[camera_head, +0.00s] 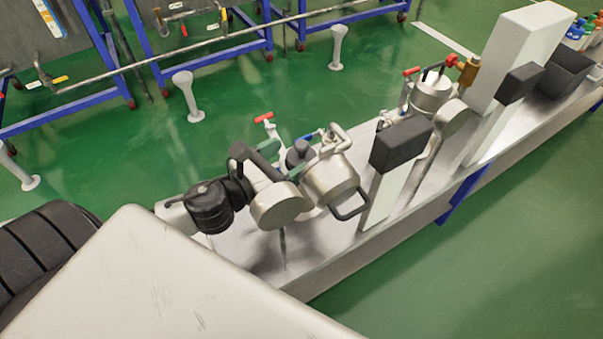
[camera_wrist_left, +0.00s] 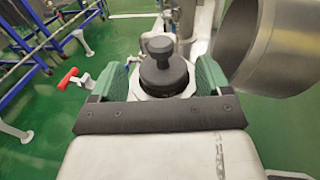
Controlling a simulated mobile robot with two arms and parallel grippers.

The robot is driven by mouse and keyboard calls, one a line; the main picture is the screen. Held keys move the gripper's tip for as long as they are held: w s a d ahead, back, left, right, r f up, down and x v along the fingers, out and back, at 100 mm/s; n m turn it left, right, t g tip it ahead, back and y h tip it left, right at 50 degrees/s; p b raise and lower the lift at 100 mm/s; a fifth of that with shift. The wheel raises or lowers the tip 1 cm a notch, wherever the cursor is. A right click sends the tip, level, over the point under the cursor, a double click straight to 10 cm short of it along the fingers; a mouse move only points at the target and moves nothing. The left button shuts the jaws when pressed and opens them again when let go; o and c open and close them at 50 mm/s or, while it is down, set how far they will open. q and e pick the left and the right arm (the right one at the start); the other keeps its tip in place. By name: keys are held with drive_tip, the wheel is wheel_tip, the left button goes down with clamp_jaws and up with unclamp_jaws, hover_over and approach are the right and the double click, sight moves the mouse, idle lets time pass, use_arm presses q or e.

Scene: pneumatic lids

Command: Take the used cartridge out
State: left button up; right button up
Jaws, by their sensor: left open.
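A black knobbed cap, which looks like the top of the used cartridge (camera_wrist_left: 163,72), stands upright in a pale metal collar in the left wrist view. It also shows in the head view (camera_head: 298,154), beside a tilted silver vessel or lid (camera_head: 332,180) with a dark handle. My left gripper (camera_wrist_left: 160,84) is open, with one green finger on each side of the cap. I cannot tell whether the fingers touch it. The cartridge's lower part is hidden in the housing. The right gripper is not in view.
A large metal cylinder (camera_wrist_left: 284,45) stands close to the right finger. A red-handled valve (camera_wrist_left: 68,78) is at the left. A second silver unit (camera_head: 432,92) and dark-topped white posts (camera_head: 400,146) stand farther along the grey bench (camera_head: 330,265). Green floor lies open around it.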

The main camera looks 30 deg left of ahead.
sight(299, 153)
use_arm(q)
drive_tip(key=shift+x, duration=2.1)
drive_tip(key=shift+s+d+f, duration=0.1)
drive_tip(key=shift+f, duration=0.05)
drive_tip(key=shift+c, duration=0.3)
drive_tip(key=c, duration=1)
drive_tip(key=shift+c, duration=0.8)
